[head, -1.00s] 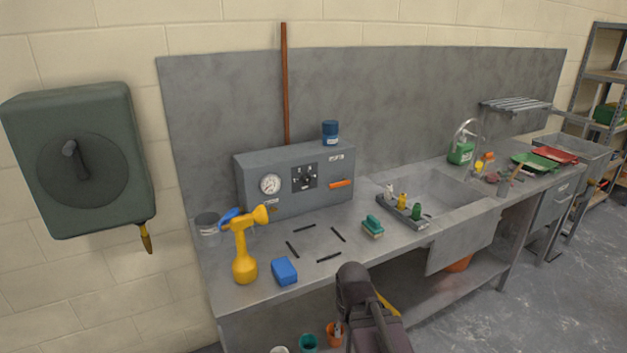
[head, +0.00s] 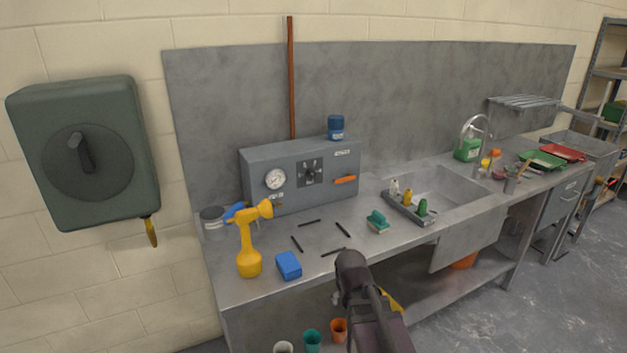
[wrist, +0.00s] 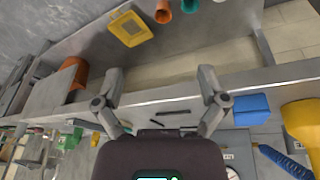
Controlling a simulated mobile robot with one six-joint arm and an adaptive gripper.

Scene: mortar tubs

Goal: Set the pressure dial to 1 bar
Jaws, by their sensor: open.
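The grey control box (head: 300,180) stands at the back of the steel bench. Its front has a round white gauge (head: 276,179), a black dial knob (head: 310,172) on a dark square plate, and an orange lever (head: 345,180). The knob's scale marks are too small to read. My gripper (wrist: 160,76) is open and empty in the wrist view, its two fingers spread wide near the bench's front edge. It is well apart from the dial. In the head view my arm mostly hides it.
A bottle tray (head: 410,209) sits by the sink (head: 445,190). A blue jar (head: 336,127) stands on the box.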

